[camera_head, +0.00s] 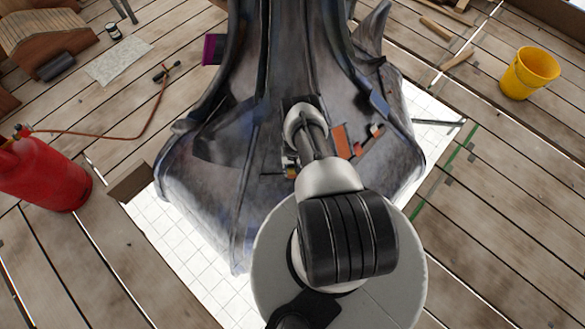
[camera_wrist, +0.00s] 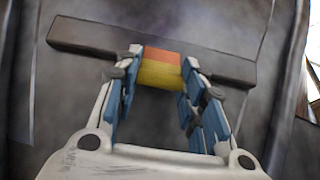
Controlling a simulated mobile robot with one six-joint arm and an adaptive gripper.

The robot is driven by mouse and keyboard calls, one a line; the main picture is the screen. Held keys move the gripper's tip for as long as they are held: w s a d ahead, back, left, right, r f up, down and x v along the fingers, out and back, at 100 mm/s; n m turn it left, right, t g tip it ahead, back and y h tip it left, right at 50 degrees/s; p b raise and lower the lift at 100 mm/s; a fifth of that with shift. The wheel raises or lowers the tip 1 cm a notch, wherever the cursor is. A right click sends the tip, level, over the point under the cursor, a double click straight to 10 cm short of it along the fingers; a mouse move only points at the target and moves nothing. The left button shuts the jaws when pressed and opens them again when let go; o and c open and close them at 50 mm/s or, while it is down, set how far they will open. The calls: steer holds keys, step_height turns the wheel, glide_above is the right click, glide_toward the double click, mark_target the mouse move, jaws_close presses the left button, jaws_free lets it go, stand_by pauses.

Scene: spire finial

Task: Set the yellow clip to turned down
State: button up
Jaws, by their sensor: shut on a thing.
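The yellow clip (camera_wrist: 160,76) is a small block with an orange upper part, set at the middle of a dark bar (camera_wrist: 225,68) on the grey metal finial (camera_wrist: 230,25). My gripper (camera_wrist: 162,66) has its blue-padded fingers closed on either side of the clip. The exact tilt of the clip is hard to tell.
The finial (camera_head: 200,170) stands on a white tiled sheet (camera_head: 180,245) on plank flooring. An orange plate (camera_head: 341,141) is right of my gripper. A red cylinder (camera_head: 42,175) stands left, a yellow bucket (camera_head: 528,75) at back right. A red hose (camera_head: 100,134) lies left.

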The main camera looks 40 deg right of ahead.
steer(key=shift+w+d+f+g, duration=0.1)
steer(key=shift+w+d+g, duration=0.05)
steer(key=shift+g, duration=0.15)
steer(key=o, duration=1.1)
steer(key=shift+y, duration=0.3)
steer(key=r, duration=0.8)
steer(key=w+d+r, duration=0.1)
steer(key=r, duration=0.3)
